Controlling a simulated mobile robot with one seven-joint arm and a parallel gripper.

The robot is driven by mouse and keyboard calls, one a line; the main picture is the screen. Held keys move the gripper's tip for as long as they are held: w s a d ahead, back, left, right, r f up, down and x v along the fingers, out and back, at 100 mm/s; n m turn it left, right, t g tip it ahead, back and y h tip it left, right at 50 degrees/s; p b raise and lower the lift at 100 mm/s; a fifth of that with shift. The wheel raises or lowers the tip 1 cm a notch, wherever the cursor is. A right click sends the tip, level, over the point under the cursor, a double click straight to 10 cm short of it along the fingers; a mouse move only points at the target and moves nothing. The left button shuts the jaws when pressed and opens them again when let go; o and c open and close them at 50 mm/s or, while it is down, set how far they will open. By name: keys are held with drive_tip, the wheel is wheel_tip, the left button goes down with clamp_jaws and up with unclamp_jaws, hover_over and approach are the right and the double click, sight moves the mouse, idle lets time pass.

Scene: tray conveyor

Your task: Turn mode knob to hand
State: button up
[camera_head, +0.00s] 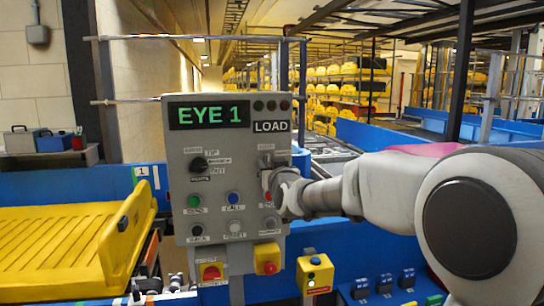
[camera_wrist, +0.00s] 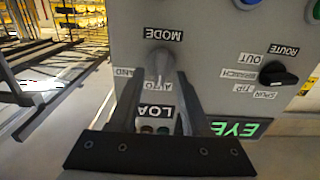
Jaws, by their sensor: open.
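The grey control panel (camera_head: 181,135) faces me with a green "EYE 1" display and a "LOAD" label. The pale grey mode knob (camera_wrist: 159,64) shows upside down in the wrist view, beside the "MODE" label (camera_wrist: 163,34). Its grip lies roughly in line with the "AUTO" label; the "HAND" label (camera_wrist: 123,72) is partly covered at the left. My gripper (camera_wrist: 159,76) is open, its two fingers on either side of the knob in the picture. I cannot tell whether they touch it. In the head view my gripper (camera_head: 275,186) hides part of the panel's right side.
A black route knob (camera_head: 199,164) and several coloured buttons share the panel. A yellow tray (camera_head: 60,250) lies at the left. Another yellow button box (camera_head: 315,273) stands right.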

drive_tip(key=shift+w+a, duration=0.15)
drive_tip(key=shift+w, duration=0.4)
drive_tip(key=shift+c, duration=0.3)
clamp_jaws()
